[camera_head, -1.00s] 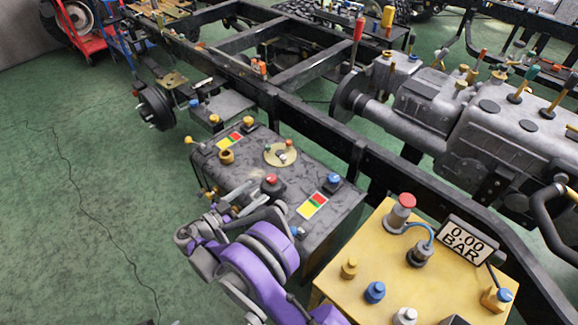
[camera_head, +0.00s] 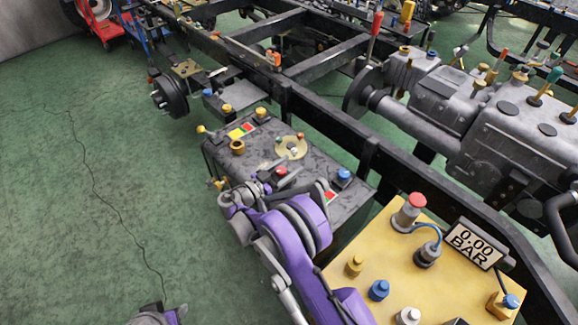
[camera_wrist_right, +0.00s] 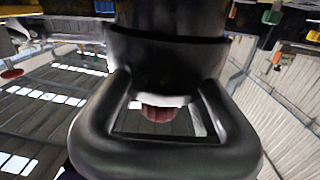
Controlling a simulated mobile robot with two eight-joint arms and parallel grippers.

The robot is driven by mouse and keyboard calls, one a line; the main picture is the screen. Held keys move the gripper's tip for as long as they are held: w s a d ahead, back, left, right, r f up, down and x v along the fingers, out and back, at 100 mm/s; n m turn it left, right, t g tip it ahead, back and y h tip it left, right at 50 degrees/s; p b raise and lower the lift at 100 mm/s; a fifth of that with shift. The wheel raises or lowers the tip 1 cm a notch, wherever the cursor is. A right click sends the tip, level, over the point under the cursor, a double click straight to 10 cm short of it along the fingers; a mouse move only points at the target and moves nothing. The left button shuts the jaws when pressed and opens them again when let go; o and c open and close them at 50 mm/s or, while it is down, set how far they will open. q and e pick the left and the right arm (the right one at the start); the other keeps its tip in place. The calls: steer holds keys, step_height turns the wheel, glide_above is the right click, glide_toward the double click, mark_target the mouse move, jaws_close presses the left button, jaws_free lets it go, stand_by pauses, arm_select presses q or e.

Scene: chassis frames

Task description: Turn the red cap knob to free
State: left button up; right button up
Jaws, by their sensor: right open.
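The red cap knob (camera_head: 281,172) stands on top of the dark grey tank (camera_head: 335,168), with a dark body under its red top. My right gripper (camera_head: 272,180) is open and right at this knob, its grey fingers overlapping it from the near side; contact cannot be told. In the right wrist view a bit of dull red (camera_wrist_right: 158,113) shows behind the dark loop-shaped gripper part, below a large dark cylinder. My left arm shows only as a small grey and purple piece (camera_head: 158,316) at the bottom edge, and its jaws cannot be made out.
A blue-capped knob (camera_head: 343,177), a brass disc (camera_head: 291,147) and a colour strip (camera_head: 241,131) are on the tank; another strip is partly covered by my arm. Another red-topped knob (camera_head: 417,200) stands on the yellow table (camera_head: 450,292) beside a 0.00 BAR display (camera_head: 473,243). The left floor is clear.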

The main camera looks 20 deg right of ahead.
mark_target(278, 175)
steer(key=shift+d, duration=0.15)
jaws_close()
steer(key=shift+w+n+t+y+b, duration=0.15)
steer(key=shift+n+t+y+b, duration=0.2)
steer(key=shift+n+t, duration=0.25)
steer(key=shift+w+n+t+y+b, duration=0.2)
steer(key=shift+n+t+y, duration=0.2)
steer(key=shift+t, duration=0.4)
steer(key=shift+w+a+n+t+y, duration=0.1)
steer(key=shift+a+n+t+y, duration=0.2)
steer(key=shift+n+t, duration=0.25)
jaws_free()
steer(key=v, duration=1)
steer(key=shift+s+a, duration=0.25)
steer(key=shift+s, duration=0.1)
